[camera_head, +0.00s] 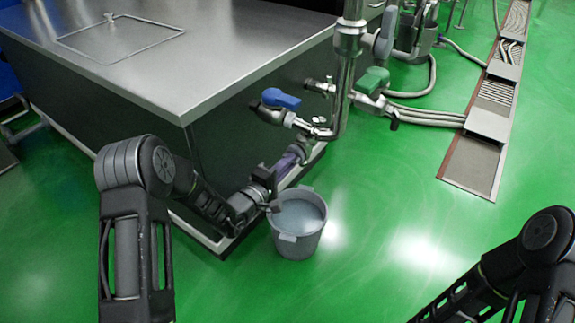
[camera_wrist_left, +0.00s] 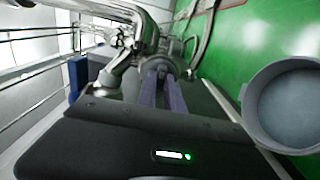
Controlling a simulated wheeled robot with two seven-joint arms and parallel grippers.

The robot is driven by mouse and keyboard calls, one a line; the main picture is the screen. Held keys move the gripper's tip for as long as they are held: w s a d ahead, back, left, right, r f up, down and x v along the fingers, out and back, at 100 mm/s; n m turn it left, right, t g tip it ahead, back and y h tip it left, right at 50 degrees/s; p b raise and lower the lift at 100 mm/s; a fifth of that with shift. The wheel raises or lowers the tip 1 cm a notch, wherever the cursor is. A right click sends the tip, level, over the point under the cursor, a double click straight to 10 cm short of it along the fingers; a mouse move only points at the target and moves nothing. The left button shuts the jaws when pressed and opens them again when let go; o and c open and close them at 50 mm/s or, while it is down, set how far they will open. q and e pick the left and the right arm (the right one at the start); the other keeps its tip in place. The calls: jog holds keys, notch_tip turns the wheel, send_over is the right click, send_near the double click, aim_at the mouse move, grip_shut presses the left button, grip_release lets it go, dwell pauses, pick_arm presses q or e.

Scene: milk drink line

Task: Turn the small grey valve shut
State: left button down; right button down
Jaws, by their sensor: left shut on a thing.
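My left gripper (camera_head: 296,152) reaches in low beside the steel tank, under the blue-handled valve. In the left wrist view its two purple-grey fingers (camera_wrist_left: 162,80) are shut on the small grey valve (camera_wrist_left: 157,64) at the pipework. Only a little of the valve shows beyond the fingertips, so its exact angle cannot be told. In the head view the pipes and fingers mostly hide it. My right arm shows at the lower right, with its gripper out of view.
A grey bucket (camera_head: 297,245) of pale liquid stands on the green floor just below my left gripper. A blue handle (camera_head: 282,98) and a green handle (camera_head: 373,80) sit on the pipes around the upright steel pipe (camera_head: 345,85). The tank (camera_head: 215,75) is on the left.

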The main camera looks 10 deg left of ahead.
pick_arm(q)
jog(key=shift+f+m, duration=0.1)
jog(key=shift+m, duration=0.2)
jog(key=c, duration=1.5)
grip_release()
jog(key=shift+o, duration=0.2)
jog(key=p+v, duration=0.2)
jog(key=v, duration=0.6)
